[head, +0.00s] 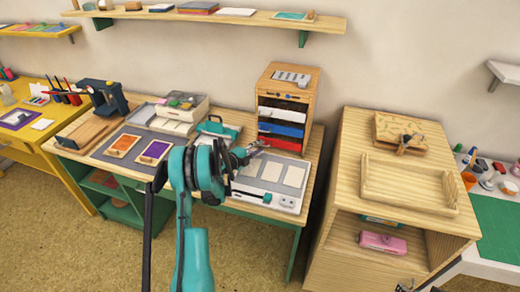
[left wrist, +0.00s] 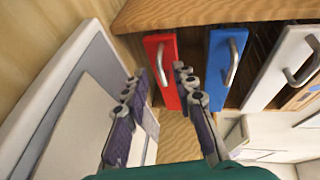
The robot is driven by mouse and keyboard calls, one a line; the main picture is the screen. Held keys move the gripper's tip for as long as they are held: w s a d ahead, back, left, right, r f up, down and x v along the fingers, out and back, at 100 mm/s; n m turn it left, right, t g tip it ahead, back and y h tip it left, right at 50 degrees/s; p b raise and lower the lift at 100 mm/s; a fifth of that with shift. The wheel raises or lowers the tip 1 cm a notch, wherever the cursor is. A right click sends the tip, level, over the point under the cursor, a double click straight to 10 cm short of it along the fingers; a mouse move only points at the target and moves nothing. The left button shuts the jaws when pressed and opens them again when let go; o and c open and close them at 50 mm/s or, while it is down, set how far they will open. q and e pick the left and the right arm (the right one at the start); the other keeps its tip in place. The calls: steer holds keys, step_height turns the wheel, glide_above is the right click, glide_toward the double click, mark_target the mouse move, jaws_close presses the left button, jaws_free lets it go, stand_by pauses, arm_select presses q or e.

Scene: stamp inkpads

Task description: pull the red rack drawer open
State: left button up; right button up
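The wooden rack (head: 292,78) stands at the back right of the desk, with drawers stacked in it. The red drawer (head: 281,143) is the lowest coloured one, under the blue drawer (head: 281,129). In the left wrist view, the red drawer front (left wrist: 169,88) carries a metal bar handle (left wrist: 161,65). My left gripper (head: 248,152) is in front of the red drawer. In the left wrist view the left gripper (left wrist: 157,76) has its fingers apart, with the handle showing between the fingertips. I cannot see contact with the handle.
A grey tray with pale cards (head: 272,171) lies on the desk in front of the rack, under my gripper. A white drawer (left wrist: 280,68) is beside the blue one in the wrist view. A wooden cabinet (head: 335,220) stands to the right.

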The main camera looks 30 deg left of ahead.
arm_select(q)
steer(key=shift+w+d, duration=0.15)
steer(key=shift+w, duration=0.45)
steer(key=shift+c, duration=0.3)
jaws_close()
